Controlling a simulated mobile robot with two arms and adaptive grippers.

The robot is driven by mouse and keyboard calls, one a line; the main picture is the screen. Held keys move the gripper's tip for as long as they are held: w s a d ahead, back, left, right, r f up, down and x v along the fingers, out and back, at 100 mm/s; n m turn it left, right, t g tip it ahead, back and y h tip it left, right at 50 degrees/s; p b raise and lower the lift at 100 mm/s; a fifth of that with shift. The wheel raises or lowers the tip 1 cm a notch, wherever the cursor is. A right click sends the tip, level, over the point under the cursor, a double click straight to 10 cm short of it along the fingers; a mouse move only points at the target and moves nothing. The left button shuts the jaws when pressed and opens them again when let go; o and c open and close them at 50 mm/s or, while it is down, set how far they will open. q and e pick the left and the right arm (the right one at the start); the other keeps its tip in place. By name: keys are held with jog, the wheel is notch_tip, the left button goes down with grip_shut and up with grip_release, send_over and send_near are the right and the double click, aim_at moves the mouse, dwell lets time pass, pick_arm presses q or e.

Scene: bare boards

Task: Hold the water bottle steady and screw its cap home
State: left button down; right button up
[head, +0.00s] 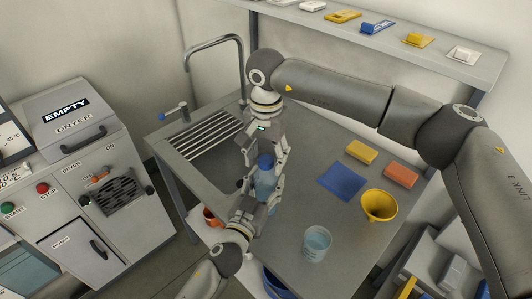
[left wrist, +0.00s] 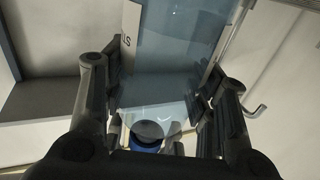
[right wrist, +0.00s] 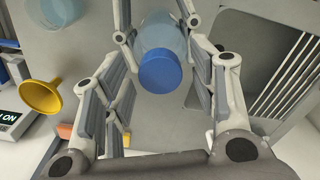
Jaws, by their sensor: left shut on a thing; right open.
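The clear, pale-blue water bottle (head: 264,186) stands upright above the counter in the head view. Its blue cap (head: 265,160) sits on top; I cannot tell how far it is threaded. My left gripper (head: 261,198) is shut around the bottle's body from the front; the left wrist view shows the bottle (left wrist: 165,85) between its fingers. My right gripper (head: 267,152) comes down from above and is open. In the right wrist view its fingers stand apart on either side of the cap (right wrist: 160,70), with gaps.
A sink with a drainer (head: 209,136) lies left of the bottle. To the right are a blue cloth (head: 342,181), yellow sponge (head: 361,152), orange sponge (head: 400,175), yellow funnel (head: 379,205) and cup of water (head: 317,243). A shelf (head: 400,45) runs along the back.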

jog(key=c, duration=1.1)
jog(key=m, duration=0.4)
jog(key=shift+m, duration=0.3)
jog(key=shift+c, duration=0.2)
jog(key=m, duration=0.3)
jog(key=shift+m, duration=0.3)
jog(key=m, duration=0.8)
jog(key=shift+m, duration=0.3)
jog(key=m, duration=0.8)
jog(key=shift+m, duration=0.4)
jog(key=m, duration=0.8)
jog(key=o, duration=1.2)
notch_tip(320, 180, up, 12)
jog(key=shift+f, duration=0.1)
